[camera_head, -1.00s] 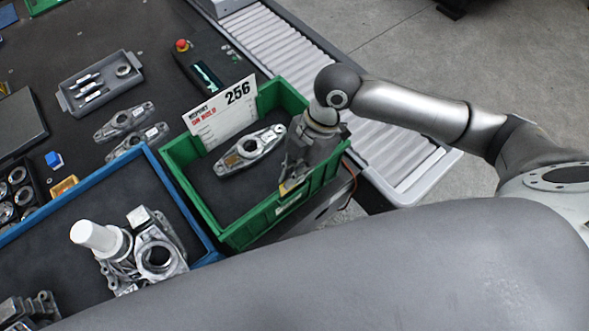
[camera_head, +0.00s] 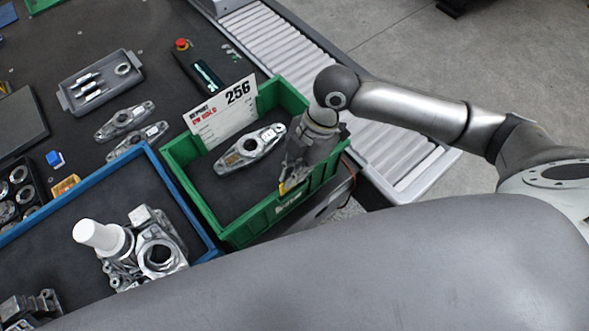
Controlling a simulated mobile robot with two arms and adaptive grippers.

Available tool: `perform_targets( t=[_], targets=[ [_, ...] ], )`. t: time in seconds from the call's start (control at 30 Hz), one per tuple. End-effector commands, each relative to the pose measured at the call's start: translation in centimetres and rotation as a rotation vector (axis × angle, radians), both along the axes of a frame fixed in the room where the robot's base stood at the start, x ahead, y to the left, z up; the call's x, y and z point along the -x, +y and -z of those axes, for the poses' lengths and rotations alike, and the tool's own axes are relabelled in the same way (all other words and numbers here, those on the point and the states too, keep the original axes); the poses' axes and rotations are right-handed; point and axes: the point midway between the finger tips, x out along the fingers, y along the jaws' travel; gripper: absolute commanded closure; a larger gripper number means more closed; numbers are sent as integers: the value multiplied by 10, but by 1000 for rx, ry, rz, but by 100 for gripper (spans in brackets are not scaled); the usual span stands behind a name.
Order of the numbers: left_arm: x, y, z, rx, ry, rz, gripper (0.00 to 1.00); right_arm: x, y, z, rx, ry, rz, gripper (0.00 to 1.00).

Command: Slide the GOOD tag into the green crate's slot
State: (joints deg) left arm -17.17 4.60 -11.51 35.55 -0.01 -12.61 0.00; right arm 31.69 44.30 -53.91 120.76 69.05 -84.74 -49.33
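The green crate (camera_head: 229,233) stands at the table's edge beside the roller conveyor. A metal link-shaped part (camera_head: 250,148) lies inside it. My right gripper (camera_head: 289,180) points down at the crate's near right wall. Its fingers are small and partly hidden, so I cannot tell whether they are open or shut. A small yellow piece (camera_head: 283,187) shows at the fingertips; I cannot tell whether it is the GOOD tag. A small pale label (camera_head: 288,204) shows on the crate's outer wall; the slot cannot be made out. My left gripper is not in view.
A white card with "256" (camera_head: 222,112) stands at the crate's back left wall. A blue-rimmed tray (camera_head: 184,191) with metal castings and a white cylinder (camera_head: 97,236) is close on the left. The roller conveyor (camera_head: 283,47) runs behind. My grey arm link covers the bottom.

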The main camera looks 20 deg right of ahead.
Motion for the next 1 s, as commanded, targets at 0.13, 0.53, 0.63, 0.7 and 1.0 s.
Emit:
perform_targets(
  t=[0.13, 0.53, 0.63, 0.7, 1.0],
  targets=[
    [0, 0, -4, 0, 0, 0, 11, 0, 0, 2, 0, 0, 0, 100],
    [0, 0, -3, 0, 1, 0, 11, 0, 0, 3, 0, 0, 0, 100],
    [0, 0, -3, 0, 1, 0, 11, 0, 0, 4, 0, 0, 0, 100],
    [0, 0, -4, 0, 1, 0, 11, 0, 0, 5, 0, 1, 0, 100],
    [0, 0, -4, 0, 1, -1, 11, 1, 0, 11, 0, 1, 0, 100]
  ],
)
